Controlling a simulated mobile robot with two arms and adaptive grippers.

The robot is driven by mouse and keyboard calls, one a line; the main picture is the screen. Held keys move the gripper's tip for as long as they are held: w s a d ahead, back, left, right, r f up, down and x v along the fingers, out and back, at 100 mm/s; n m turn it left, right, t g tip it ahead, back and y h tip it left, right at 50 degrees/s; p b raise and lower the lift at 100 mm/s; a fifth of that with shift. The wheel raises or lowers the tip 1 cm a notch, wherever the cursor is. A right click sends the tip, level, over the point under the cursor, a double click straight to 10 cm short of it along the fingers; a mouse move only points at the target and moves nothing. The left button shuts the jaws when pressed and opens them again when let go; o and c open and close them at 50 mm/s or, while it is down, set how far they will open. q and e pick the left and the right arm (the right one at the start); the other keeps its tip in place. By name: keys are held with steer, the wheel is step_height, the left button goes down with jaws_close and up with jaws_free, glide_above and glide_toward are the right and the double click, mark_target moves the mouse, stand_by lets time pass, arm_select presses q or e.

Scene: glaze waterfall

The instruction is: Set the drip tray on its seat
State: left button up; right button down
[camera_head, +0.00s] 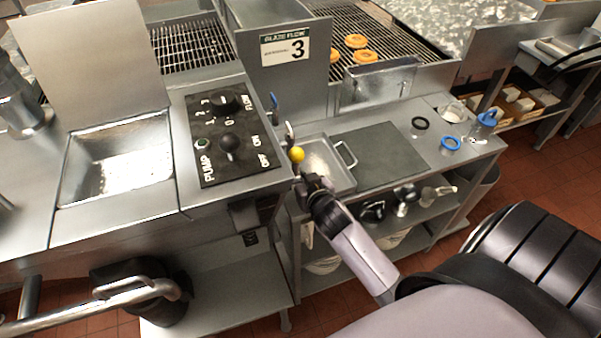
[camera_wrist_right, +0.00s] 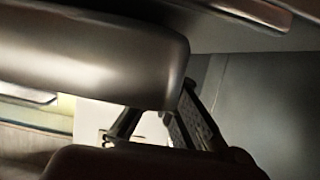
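A shallow metal tray (camera_head: 322,167) with a raised loop handle (camera_head: 346,155) on its right side lies on the steel counter; it looks like the drip tray. I cannot single out its seat. My right gripper (camera_head: 312,184) is at the tray's front left corner, low by the counter edge, just below a yellow ball knob (camera_head: 297,154). I cannot tell whether it touches the tray. In the right wrist view, dark finger parts (camera_wrist_right: 158,125) show between large blurred dark shapes, and the fingertips are not clear. My left gripper is not in view.
A dark mat (camera_head: 379,158) lies right of the tray. Beyond it are a black ring (camera_head: 420,123), a blue ring (camera_head: 450,143) and a blue-topped bottle (camera_head: 486,122). Left stands a control panel (camera_head: 228,140) with knobs. A shelf below the counter holds several items.

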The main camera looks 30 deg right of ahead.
steer(key=shift+f, duration=0.25)
stand_by(0.5)
steer(key=c, duration=2.3)
jaws_free()
steer(key=o, duration=0.6)
steer(key=shift+f, duration=0.1)
steer(key=shift+s, duration=0.1)
steer(key=v, duration=1.2)
